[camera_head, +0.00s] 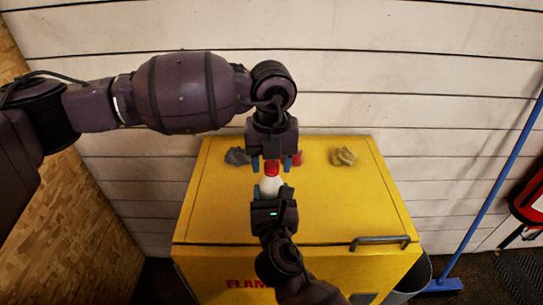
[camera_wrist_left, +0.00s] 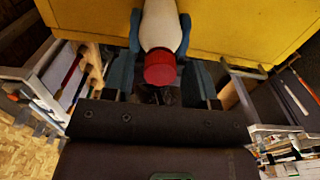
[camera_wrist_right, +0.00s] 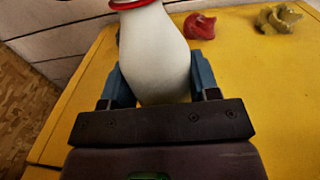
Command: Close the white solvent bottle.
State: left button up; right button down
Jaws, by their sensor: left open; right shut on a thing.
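The white solvent bottle (camera_head: 271,185) is held above the yellow cabinet by my right gripper (camera_head: 271,193), whose fingers grip its sides. It also shows in the left wrist view (camera_wrist_left: 162,24) and the right wrist view (camera_wrist_right: 155,52). A red cap (camera_head: 272,168) is at the bottle's mouth end; it also shows in the left wrist view (camera_wrist_left: 160,68). I cannot tell how tightly it sits. My left gripper (camera_head: 277,164) is open, just beyond the cap. In the left wrist view the cap is between its spread fingers, with gaps on both sides.
The yellow cabinet (camera_head: 330,210) has a handle at its front right edge. A blue-grey rag (camera_head: 237,156), a red rag (camera_head: 298,158) and a beige rag (camera_head: 343,156) lie on its back part. A blue broom (camera_head: 492,190) leans at the right by a bucket (camera_head: 412,277).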

pick_arm(q)
jog(key=c, duration=0.9)
jog(key=m, duration=0.4)
jog(key=shift+c, duration=0.2)
jog(key=m, duration=1.1)
jog(key=shift+m, duration=0.3)
jog(key=m, duration=0.5)
jog(key=shift+m, duration=0.4)
jog(key=o, duration=1.1)
notch_tip(320, 180, up, 12)
